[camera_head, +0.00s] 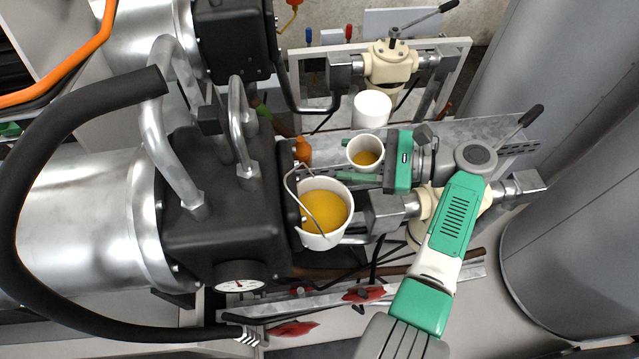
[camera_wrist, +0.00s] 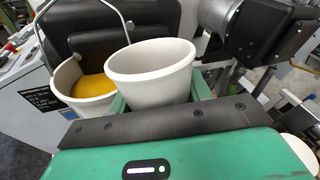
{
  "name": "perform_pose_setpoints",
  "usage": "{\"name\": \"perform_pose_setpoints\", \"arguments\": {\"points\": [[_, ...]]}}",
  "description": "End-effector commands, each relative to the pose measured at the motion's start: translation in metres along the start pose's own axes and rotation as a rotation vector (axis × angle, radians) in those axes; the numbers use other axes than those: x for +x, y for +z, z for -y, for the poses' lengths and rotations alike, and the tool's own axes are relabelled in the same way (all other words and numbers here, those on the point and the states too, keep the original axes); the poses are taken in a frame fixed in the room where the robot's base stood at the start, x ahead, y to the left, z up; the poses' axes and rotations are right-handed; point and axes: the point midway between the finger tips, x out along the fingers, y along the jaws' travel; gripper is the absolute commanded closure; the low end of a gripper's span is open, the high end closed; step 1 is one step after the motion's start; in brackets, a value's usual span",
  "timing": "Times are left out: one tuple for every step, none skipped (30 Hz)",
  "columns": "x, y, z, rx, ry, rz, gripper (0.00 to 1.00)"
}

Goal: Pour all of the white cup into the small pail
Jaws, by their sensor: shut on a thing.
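The white cup (camera_head: 366,141) is held between the green fingers of my gripper (camera_head: 352,160), which is shut on it. Amber liquid shows low inside the cup in the head view. The cup looks roughly upright; a slight tilt is hard to judge. The small pail (camera_head: 316,240) is white with a wire handle and holds amber liquid. It is just below and left of the cup in the head view. In the wrist view the cup (camera_wrist: 150,82) stands in front of my gripper (camera_wrist: 158,100), partly overlapping the pail (camera_wrist: 92,106) at its left.
A black pump housing (camera_head: 225,215) with metal pipes and a gauge (camera_head: 240,285) stands directly left of the pail. A white cylinder (camera_head: 372,108) stands behind the cup. Cream valves (camera_head: 390,62) flank the area. An orange object (camera_head: 303,150) is near the pail's back rim.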

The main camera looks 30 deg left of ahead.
Motion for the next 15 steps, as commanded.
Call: {"name": "perform_pose_setpoints", "arguments": {"points": [[-0.003, 0.02, 0.004, -0.017, 0.002, -0.013, 0.73], [-0.003, 0.023, 0.004, -0.028, 0.003, -0.022, 0.73], [-0.002, 0.03, 0.005, -0.043, 0.004, -0.033, 0.73], [-0.003, 0.036, 0.006, -0.055, 0.004, -0.042, 0.73], [-0.002, 0.034, 0.004, -0.068, 0.004, -0.052, 0.73], [0.0, 0.029, 0.001, -0.082, 0.004, -0.064, 0.73], [0.001, 0.028, 0.0, -0.094, 0.005, -0.073, 0.73], [0.002, 0.029, 0.0, -0.105, 0.006, -0.082, 0.73], [0.002, 0.03, -0.001, -0.122, 0.008, -0.094, 0.73], [0.003, 0.031, -0.002, -0.134, 0.007, -0.103, 0.73], [0.003, 0.032, -0.002, -0.146, 0.006, -0.113, 0.73], [0.003, 0.033, -0.003, -0.164, 0.007, -0.125, 0.73], [0.004, 0.034, -0.003, -0.176, 0.009, -0.134, 0.73], [0.004, 0.034, -0.004, -0.187, 0.01, -0.143, 0.73], [0.005, 0.035, -0.005, -0.203, 0.01, -0.156, 0.73]]}}
